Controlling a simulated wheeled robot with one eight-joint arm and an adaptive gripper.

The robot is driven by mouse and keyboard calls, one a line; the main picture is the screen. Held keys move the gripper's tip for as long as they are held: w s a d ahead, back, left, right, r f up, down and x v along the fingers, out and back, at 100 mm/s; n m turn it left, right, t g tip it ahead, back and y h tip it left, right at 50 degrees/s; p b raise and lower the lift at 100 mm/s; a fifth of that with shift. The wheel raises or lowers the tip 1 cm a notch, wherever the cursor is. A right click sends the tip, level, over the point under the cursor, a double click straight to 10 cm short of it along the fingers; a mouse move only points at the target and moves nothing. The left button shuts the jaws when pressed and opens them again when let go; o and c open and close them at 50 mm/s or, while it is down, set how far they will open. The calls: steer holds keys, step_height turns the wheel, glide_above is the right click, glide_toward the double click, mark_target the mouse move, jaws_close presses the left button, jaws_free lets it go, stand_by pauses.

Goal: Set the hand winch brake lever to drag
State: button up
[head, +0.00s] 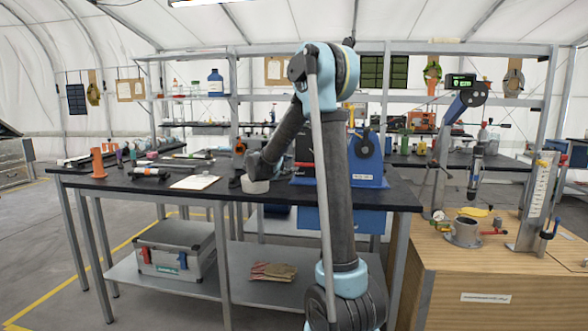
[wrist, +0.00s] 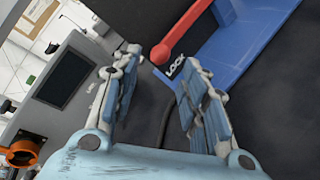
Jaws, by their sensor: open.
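A red lever (wrist: 182,32) with a rounded end shows at the top middle of the wrist view. It slants across the edge of a blue base (wrist: 245,45), with its rounded end close to a white "LOCK" label (wrist: 175,68). My gripper (wrist: 158,78) is open, its two padded fingers apart with nothing between them. The lever's rounded end is just beyond the fingertips in the picture; I see no contact. In the head view, blue equipment (head: 365,172) stands on the black bench, partly behind my arm. The gripper's fingers are not clear there.
A grey housing with a dark screen (wrist: 62,80) is left of the fingers. The black bench (head: 110,182) carries a white sheet (head: 195,182) and an orange spool-like piece (head: 98,163). A wooden bench (head: 480,262) with a metal fixture stands at the right.

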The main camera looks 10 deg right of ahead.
mark_target(296, 165)
steer(key=shift+x, duration=2.7)
jaws_close()
steer(key=shift+r, duration=0.15)
